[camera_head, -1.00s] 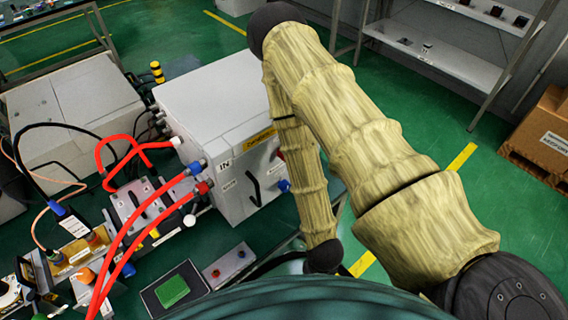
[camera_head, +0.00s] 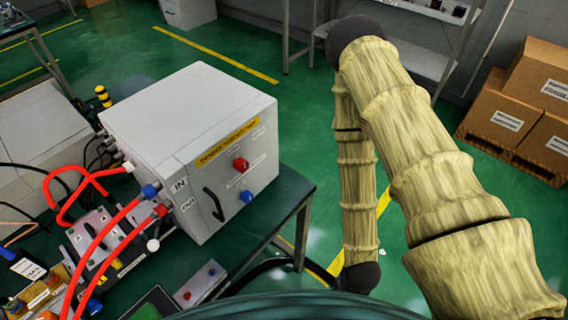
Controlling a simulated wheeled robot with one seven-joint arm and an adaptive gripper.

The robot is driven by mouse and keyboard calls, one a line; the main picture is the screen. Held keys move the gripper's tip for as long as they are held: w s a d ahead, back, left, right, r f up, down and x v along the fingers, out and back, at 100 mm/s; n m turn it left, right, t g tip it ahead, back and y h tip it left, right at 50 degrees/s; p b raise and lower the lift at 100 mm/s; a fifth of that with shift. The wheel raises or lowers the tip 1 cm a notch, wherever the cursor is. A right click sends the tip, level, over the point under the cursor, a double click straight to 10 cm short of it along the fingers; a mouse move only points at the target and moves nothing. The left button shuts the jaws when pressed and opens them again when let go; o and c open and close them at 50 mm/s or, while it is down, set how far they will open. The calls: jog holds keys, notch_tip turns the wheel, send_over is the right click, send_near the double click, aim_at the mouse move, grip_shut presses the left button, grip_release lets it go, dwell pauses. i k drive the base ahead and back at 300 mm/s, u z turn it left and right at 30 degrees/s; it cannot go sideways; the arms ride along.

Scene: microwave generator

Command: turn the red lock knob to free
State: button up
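The red lock knob (camera_head: 241,164) is on the front panel of the grey generator box (camera_head: 187,120), below a yellow label strip. A blue knob (camera_head: 246,197) sits below it, and a black curved handle (camera_head: 213,204) is to its left. The red knob is in plain view, but its setting is too small to read. My arm, in a tan ribbed sleeve, stands to the right of the box, apart from it. My gripper cannot be seen; the arm's lower end goes out of sight behind the dark green rounded shape at the bottom.
Red hoses (camera_head: 107,235) join the box's left side at blue and red fittings. The dark table (camera_head: 290,195) ends just right of the box. A small control box (camera_head: 200,282) with buttons stands in front. Cardboard boxes (camera_head: 505,112) are at far right. Green floor is open behind.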

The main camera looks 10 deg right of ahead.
aim_at(240, 164)
jog(key=u, duration=0.35)
jog(key=k, duration=0.85)
jog(key=u, duration=0.25)
